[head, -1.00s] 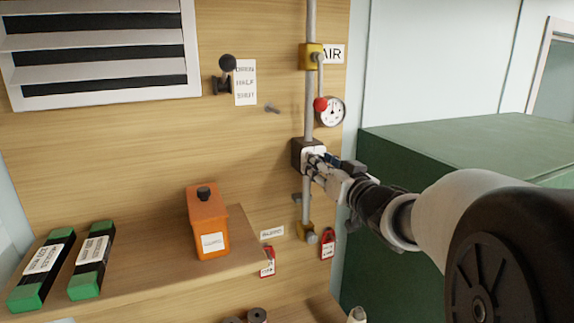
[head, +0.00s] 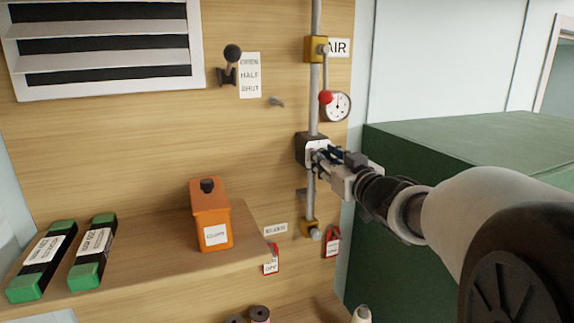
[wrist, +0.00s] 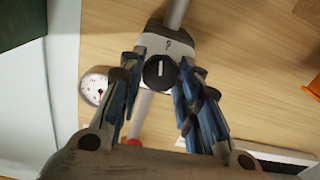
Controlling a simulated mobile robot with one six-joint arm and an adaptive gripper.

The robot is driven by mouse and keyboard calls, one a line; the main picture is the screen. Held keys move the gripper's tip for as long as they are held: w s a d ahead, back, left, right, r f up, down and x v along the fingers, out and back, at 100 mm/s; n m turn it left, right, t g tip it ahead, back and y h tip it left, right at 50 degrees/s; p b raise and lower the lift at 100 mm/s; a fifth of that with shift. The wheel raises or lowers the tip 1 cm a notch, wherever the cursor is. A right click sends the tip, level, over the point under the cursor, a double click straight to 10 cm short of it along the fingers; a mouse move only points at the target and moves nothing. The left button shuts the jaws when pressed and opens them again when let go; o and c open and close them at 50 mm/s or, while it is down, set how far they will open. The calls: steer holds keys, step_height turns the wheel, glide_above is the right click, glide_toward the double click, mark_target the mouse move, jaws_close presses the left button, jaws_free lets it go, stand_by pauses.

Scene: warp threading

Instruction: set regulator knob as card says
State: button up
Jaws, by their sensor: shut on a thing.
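The regulator (head: 304,147) is a dark block with a pale front on the vertical grey pipe. Its black knob (wrist: 160,72) has a white pointer line, which stands roughly upright in the wrist view. My gripper (head: 319,151) is at the regulator, shut on the knob, with a blue-padded finger on each side of it in the wrist view (wrist: 158,76). In the head view the gripper hides the knob. A round white gauge (head: 337,106) hangs right of the pipe and shows in the wrist view (wrist: 95,88). A white card (head: 249,75) reads OPEN, HALF, SHUT beside a black-ball lever (head: 232,54).
A yellow valve (head: 316,49) with a red-ball handle (head: 326,97) sits above the regulator. Red tags (head: 333,243) hang below. A green cabinet (head: 470,150) is at right.

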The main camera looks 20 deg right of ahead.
steer(key=shift+n+b, duration=2.5)
steer(key=shift+n, duration=1.7)
steer(key=o, duration=1)
steer(key=shift+o, duration=0.2)
